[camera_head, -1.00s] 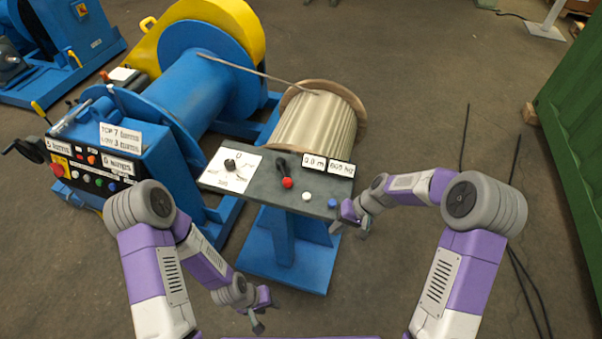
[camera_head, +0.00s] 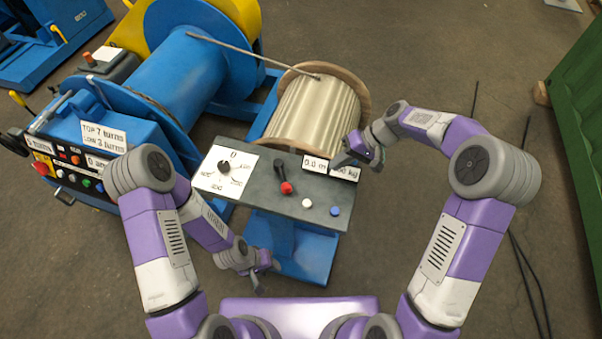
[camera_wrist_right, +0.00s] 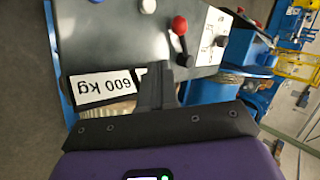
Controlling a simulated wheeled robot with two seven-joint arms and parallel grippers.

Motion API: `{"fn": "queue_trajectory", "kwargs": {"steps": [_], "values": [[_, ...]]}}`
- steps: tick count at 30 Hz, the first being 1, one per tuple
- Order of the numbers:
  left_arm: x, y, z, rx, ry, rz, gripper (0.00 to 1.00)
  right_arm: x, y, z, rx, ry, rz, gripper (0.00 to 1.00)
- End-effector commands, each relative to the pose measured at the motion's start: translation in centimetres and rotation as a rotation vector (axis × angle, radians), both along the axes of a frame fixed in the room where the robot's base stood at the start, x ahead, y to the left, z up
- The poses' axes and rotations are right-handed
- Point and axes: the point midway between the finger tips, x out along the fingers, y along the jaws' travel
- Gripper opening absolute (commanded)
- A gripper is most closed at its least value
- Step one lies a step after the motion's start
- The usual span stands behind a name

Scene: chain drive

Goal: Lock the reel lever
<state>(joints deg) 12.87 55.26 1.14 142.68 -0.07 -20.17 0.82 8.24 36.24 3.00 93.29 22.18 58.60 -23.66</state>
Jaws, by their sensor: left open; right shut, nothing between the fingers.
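The lever (camera_head: 281,172) is black with a red knob and stands on the dark grey console (camera_head: 262,198). Its knob end points toward the console's front edge. In the right wrist view the lever (camera_wrist_right: 182,42) shows beyond the fingers, red knob upward in the picture. My right gripper (camera_head: 340,163) is shut and empty over the back right of the console, in front of the displays and to the right of the lever. Its closed fingers (camera_wrist_right: 156,75) look apart from the lever. My left gripper (camera_head: 260,285) is open and empty, low in front of the console's stand.
A white dial (camera_head: 224,170) sits left of the lever. White (camera_head: 307,203) and blue (camera_head: 334,211) buttons lie to its right. A wound reel (camera_head: 313,112) stands behind the console, and a blue winch (camera_head: 165,90) stands left. A green container (camera_head: 580,110) is at far right.

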Motion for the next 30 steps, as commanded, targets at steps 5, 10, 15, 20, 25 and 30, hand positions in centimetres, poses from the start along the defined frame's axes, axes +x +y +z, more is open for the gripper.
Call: {"fn": "queue_trajectory", "kwargs": {"steps": [5, 10, 15, 20, 25, 30], "values": [[-0.1, 0.0, 0.0, 0.0, 0.001, 0.0, 0.43, 0.0, 0.0, -0.1, -0.001, 0.001, -0.001, 0.0], [0.0, 0.0, -0.3, 0.0, 0.0, 0.0, 0.43, -0.1, 0.8, -1.0, 0.0, 0.001, 0.0, 0.0], [0.0, 0.0, -0.9, 0.0, 0.0, 0.0, 0.43, -0.4, 2.9, -3.4, -0.001, 0.003, 0.003, 0.0], [0.0, 0.0, -1.5, 0.0, 0.001, 0.0, 0.43, -0.7, 5.2, -6.1, -0.001, 0.005, 0.003, 0.0], [0.0, 0.0, -1.9, 0.0, 0.001, 0.0, 0.43, -0.8, 7.7, -7.9, 0.0, 0.0, 0.004, 0.0], [0.0, 0.0, -2.1, 0.0, 0.001, 0.0, 0.43, -1.0, 9.7, -8.3, -0.001, 0.001, 0.001, 0.0]]}}
